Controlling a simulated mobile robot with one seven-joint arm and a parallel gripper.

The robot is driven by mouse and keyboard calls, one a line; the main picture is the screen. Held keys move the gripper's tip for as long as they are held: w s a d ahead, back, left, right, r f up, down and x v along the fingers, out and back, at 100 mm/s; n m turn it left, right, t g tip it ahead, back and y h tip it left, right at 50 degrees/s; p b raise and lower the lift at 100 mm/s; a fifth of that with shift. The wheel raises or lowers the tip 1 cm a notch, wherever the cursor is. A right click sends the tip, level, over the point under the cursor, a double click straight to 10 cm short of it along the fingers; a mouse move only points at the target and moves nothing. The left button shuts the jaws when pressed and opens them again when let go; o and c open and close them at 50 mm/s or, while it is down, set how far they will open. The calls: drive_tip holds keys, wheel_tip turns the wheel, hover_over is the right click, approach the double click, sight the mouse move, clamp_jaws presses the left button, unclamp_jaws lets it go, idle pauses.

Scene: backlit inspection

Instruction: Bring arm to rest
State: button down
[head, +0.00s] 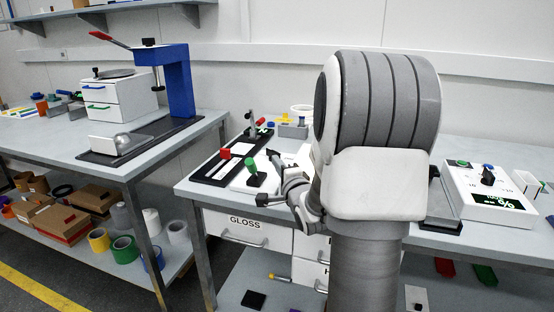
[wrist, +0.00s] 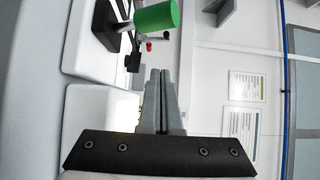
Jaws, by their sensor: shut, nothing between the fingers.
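My gripper (wrist: 160,75) shows in the wrist view with its two grey fingers pressed together and nothing between them. It points at open space in front of a pale wall. A green-topped stand (head: 252,168) is on the bench just left of my arm. A green cylinder (wrist: 157,15) shows close to the fingers, up and left of centre in the wrist view, apart from them.
A red-topped piece (head: 225,154) is on a dark-edged white board left of my arm. A white device with a lit display (head: 490,192) is on the right. A blue press (head: 178,80) is on the left bench. Drawers marked GLOSS (head: 245,229) are below.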

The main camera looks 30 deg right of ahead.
drive_tip(key=s+f, duration=0.1)
drive_tip(key=s, duration=0.1)
drive_tip(key=s+a+f, duration=0.1)
drive_tip(key=s, duration=0.1)
drive_tip(key=s+f, duration=0.1)
drive_tip(key=s, duration=0.2)
drive_tip(key=shift+s+a, duration=0.1)
drive_tip(key=shift+a, duration=0.25)
drive_tip(key=shift+a, duration=0.1)
